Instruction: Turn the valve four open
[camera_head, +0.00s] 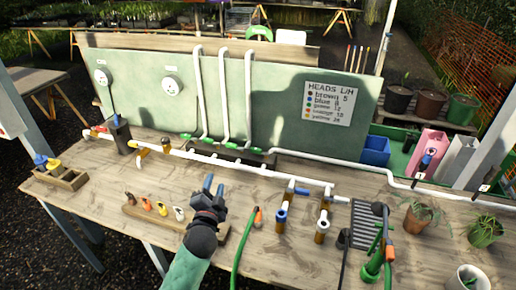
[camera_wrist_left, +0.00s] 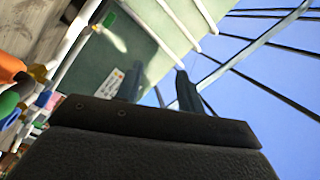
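A white pipe (camera_head: 225,162) runs along the bench with three tall white risers in front of the green panel. Green-handled valves (camera_head: 233,146) sit at the foot of the risers. A blue-handled fitting (camera_head: 301,191) is on the pipe farther right. No number shows on any valve, so I cannot tell which is valve four. My left gripper (camera_head: 214,185) is above the bench, in front of the pipe, apart from the valves in the picture. Its two fingers are spread and empty; they also show in the left wrist view (camera_wrist_left: 158,88). My right gripper is not in view.
The green panel (camera_head: 284,122) with gauges and a sign stands behind the pipe. A wooden rack (camera_head: 135,212) of small fittings lies left of my gripper. A green hose (camera_head: 243,245), brass-coloured fittings (camera_head: 282,217) and potted plants (camera_head: 418,214) are to the right.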

